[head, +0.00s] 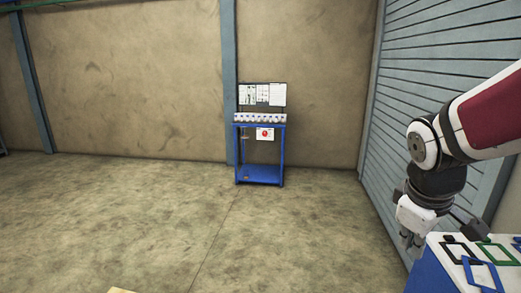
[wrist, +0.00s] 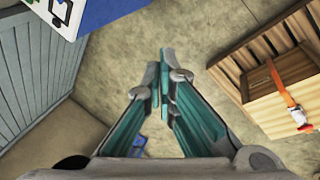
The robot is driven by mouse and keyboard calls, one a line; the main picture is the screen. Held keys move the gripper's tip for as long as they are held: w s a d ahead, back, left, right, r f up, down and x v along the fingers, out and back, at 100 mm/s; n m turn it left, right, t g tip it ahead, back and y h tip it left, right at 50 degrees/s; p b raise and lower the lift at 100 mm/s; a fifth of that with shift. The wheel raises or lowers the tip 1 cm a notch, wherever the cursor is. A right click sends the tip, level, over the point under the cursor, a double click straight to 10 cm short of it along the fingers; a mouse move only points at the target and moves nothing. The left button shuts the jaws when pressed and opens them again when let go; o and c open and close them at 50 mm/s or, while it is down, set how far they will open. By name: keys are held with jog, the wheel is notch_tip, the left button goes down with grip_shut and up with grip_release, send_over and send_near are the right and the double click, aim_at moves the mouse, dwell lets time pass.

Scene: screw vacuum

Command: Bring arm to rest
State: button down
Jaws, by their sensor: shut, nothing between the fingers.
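My gripper (head: 411,241) hangs pointing down at the right side of the head view, at the end of my bent arm. It is beside the left end of a white-topped blue table (head: 429,272). In the wrist view my gripper (wrist: 159,65) shows its two fingers close together at the tips, with nothing held. Bare floor shows beyond the fingertips.
The table bears a blue frame (head: 483,272) and a green frame (head: 497,254). A blue workstand (head: 260,172) stands against the far wall. A wooden crate (wrist: 268,79) with an orange strap (wrist: 283,92) shows in the wrist view. The middle floor is clear.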

jog(key=s+a+r+m+t+y, duration=0.2)
jog(key=s+a+r+m, duration=0.3)
jog(key=s+a, duration=0.6)
jog(key=shift+a+y, duration=0.5)
jog(key=shift+a, duration=0.25)
jog(key=shift+r, duration=0.1)
